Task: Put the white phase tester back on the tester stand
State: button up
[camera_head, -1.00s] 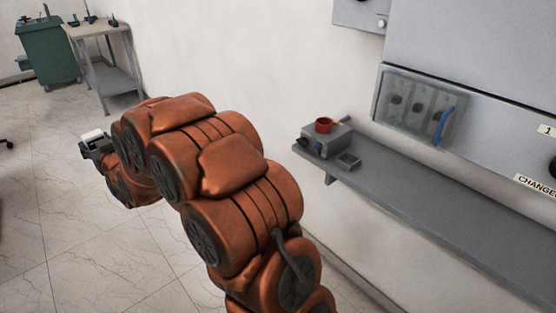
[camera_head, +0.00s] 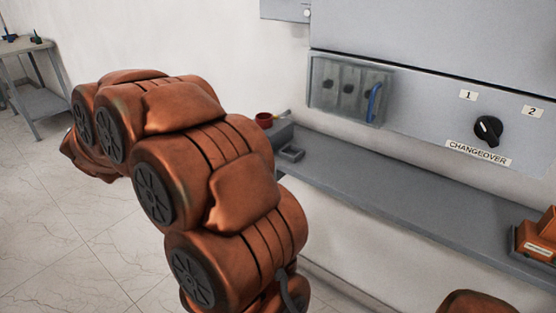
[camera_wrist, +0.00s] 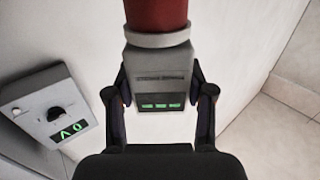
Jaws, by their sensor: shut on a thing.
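In the wrist view my gripper (camera_wrist: 160,95) is shut on the phase tester (camera_wrist: 160,72). The tester has a pale grey-white body with a green-lit display, a white collar and a thick red part at the top of the picture. The fingers press on both sides of its body. In the head view my gripper and the tester are hidden behind my orange arm. I cannot tell for sure which thing is the tester stand. A grey box with a red round holder (camera_head: 264,120) stands at the left end of the shelf, partly hidden by my arm.
A grey wall shelf (camera_head: 400,185) runs below a cabinet with a changeover knob (camera_head: 488,129) and a clear-covered panel (camera_head: 348,88). An orange labelled box (camera_head: 537,238) sits at the shelf's right. A grey meter (camera_wrist: 45,105) shows left in the wrist view. The shelf's middle is clear.

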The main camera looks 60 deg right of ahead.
jog(key=s+d+f+m+g+h+b, duration=0.1)
jog(key=s+d+f+m+g, duration=0.15)
jog(key=s+d+g, duration=0.4)
jog(key=s+d+f+m+g+h+b, duration=0.1)
jog(key=s+m+g, duration=0.25)
jog(key=s, duration=0.65)
jog(key=s+f+m+g+y+b, duration=0.1)
jog(key=s+f+m+g+y, duration=0.2)
jog(key=s, duration=0.6)
jog(key=s+f+m+g, duration=0.25)
jog(key=s+g, duration=0.25)
jog(key=s, duration=0.4)
jog(key=shift+m, duration=0.35)
jog(key=shift+w+d+f, duration=0.7)
jog(key=shift+d+f, duration=0.1)
jog(key=shift+d, duration=1.6)
jog(key=shift+w+d+f, duration=0.65)
jog(key=shift+d+f, duration=0.1)
jog(key=shift+d, duration=1.65)
jog(key=shift+w+d+f, duration=0.7)
jog(key=shift+d+f, duration=0.1)
jog(key=shift+d, duration=1.6)
jog(key=shift+f, duration=0.15)
jog(key=o, duration=1.4)
jog(key=shift+o, duration=0.2)
